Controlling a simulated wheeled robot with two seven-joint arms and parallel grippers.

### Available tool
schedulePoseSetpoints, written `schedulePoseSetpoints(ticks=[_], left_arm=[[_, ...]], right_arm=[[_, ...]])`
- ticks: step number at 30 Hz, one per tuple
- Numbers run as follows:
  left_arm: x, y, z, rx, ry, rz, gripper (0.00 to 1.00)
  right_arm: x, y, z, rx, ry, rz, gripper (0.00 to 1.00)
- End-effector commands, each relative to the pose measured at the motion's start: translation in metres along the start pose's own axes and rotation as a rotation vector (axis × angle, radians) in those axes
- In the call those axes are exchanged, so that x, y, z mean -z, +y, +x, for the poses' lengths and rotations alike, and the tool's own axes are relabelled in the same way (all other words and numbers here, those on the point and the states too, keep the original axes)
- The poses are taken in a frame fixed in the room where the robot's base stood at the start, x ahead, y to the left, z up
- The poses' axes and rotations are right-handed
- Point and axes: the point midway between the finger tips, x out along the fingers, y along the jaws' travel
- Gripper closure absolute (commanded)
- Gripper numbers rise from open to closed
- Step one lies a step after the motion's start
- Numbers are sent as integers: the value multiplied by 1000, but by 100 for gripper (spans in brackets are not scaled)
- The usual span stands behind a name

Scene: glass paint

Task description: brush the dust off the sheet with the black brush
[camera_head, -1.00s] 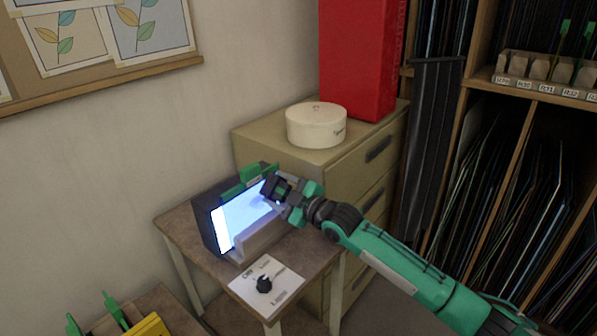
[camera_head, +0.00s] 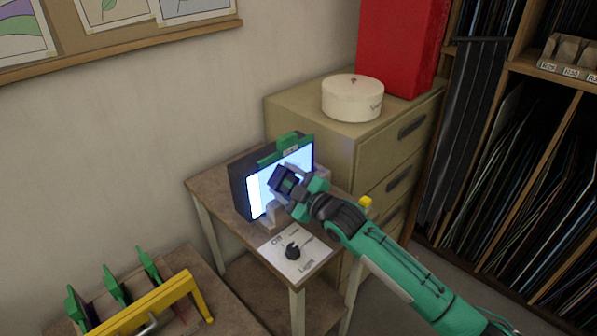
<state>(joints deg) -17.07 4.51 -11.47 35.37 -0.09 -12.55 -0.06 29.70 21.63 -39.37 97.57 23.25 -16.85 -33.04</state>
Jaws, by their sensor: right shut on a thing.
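The sheet (camera_head: 263,193) stands tilted and glows bright against a dark light box on a small brown table. A green holder (camera_head: 279,149) with a small label runs along its top edge. My right gripper (camera_head: 295,188) is in front of the sheet's middle, shut on the black brush (camera_head: 282,179), which shows as a small dark block. The brush overlaps the sheet in this view; I cannot tell whether it touches. The gripper hides the sheet's lower right part. Dust is too small to make out. My left gripper is out of view.
A card with a black knob (camera_head: 293,251) lies at the table's front. A cabinet (camera_head: 311,117) with a round white box (camera_head: 352,98) stands behind. A rack with green-topped panels and a yellow bar (camera_head: 150,303) is at lower left. Shelves (camera_head: 519,74) fill the right.

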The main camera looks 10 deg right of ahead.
Motion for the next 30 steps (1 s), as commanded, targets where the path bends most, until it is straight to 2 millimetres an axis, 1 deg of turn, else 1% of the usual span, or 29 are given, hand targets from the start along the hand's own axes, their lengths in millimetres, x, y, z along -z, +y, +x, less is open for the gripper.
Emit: schedulePoseSetpoints(ticks=[1, 13, 21, 30], left_arm=[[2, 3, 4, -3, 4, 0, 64], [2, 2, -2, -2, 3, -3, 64], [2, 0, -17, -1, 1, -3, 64], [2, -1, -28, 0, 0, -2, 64]], right_arm=[[3, -12, 2, 10, 6, 7, 88], [6, -12, 0, 11, 5, 7, 88], [6, -8, -27, 9, 2, 5, 88], [6, -5, -55, 6, 1, 4, 88]])
